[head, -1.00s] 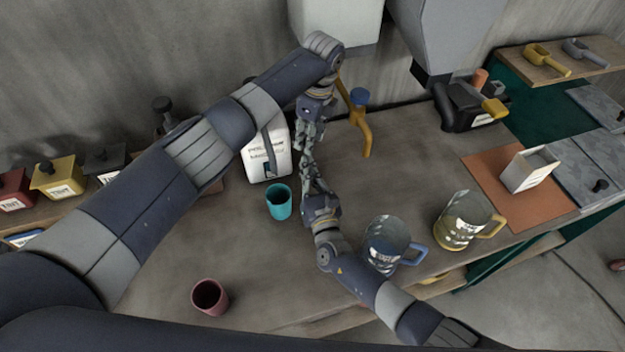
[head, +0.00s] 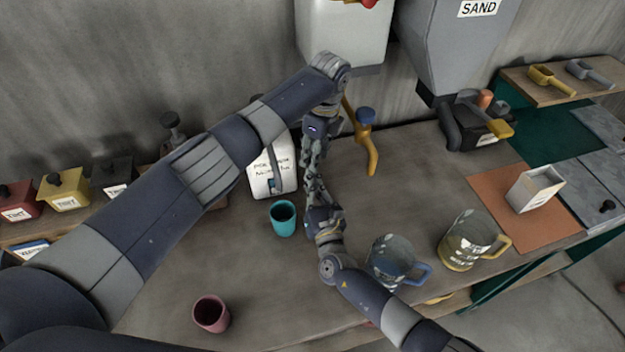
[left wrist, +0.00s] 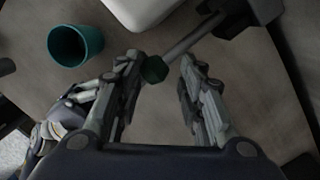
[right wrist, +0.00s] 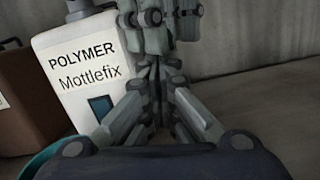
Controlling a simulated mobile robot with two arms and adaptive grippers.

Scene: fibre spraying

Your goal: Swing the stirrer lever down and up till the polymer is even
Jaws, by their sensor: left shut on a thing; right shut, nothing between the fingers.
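The white polymer container (head: 270,178) stands at the back of the bench; its label, "POLYMER Mottlefix", is readable in the right wrist view (right wrist: 82,65). In the left wrist view a grey rod, seemingly the stirrer lever (left wrist: 192,42), ends in a dark green knob (left wrist: 154,70). My right gripper (head: 315,188) is shut and empty just below the left fingers. In the right wrist view its tips (right wrist: 157,80) overlap the left fingers; I cannot tell whether they touch.
A teal cup (head: 284,219) stands in front of the container, a dark red cup (head: 210,314) near the front edge. A blue-handled jug (head: 390,262) and a yellow-handled jug (head: 466,242) stand right of my right arm. Bare bench lies centre left.

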